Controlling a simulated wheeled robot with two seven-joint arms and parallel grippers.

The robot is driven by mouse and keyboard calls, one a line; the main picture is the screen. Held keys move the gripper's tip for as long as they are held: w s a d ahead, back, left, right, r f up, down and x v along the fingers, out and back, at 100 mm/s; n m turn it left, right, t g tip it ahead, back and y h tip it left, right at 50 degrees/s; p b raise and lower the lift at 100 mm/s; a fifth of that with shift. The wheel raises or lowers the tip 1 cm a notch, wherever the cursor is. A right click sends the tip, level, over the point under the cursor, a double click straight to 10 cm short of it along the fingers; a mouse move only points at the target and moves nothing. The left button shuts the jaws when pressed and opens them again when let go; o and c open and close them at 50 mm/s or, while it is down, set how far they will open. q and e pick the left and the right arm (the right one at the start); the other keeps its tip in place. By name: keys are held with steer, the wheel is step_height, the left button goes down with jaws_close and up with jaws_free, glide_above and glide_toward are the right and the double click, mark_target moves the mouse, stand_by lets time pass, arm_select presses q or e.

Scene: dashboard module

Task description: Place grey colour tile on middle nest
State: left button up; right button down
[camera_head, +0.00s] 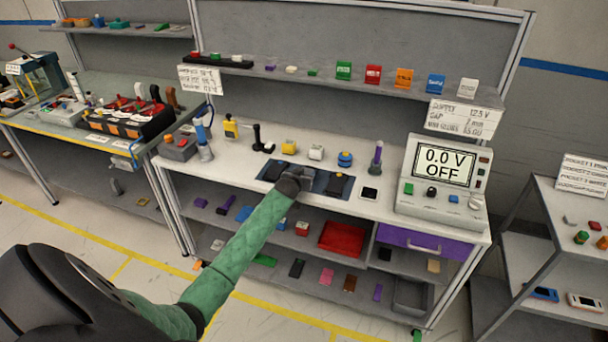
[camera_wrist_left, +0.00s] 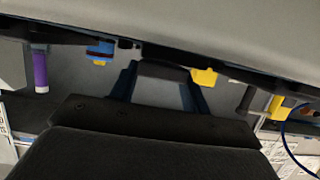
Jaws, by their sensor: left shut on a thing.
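A dark blue nest panel (camera_head: 320,182) lies on the white workbench, with a dark tile shape at its left and another (camera_head: 338,187) at its right. My left gripper (camera_head: 302,178), at the end of the green-sleeved arm, is over the middle of this panel and hides the middle nest. In the left wrist view my gripper (camera_wrist_left: 160,88) is shut on a flat grey piece (camera_wrist_left: 162,71), which looks like the grey tile. The head view does not show the tile clearly, and I cannot tell whether it touches the nest. My right gripper is not in view.
A power supply (camera_head: 441,180) reading 0.0 V OFF stands at the right. A black square (camera_head: 370,193) lies right of the panel.

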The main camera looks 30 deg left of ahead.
arm_select(q)
steer(key=shift+f, duration=0.6)
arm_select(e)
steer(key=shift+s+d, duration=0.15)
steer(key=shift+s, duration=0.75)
arm_select(q)
steer(key=shift+f, duration=0.2)
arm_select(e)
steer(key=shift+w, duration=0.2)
arm_select(q)
steer(key=o, duration=1)
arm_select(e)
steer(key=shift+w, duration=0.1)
arm_select(q)
steer(key=shift+r, duration=0.15)
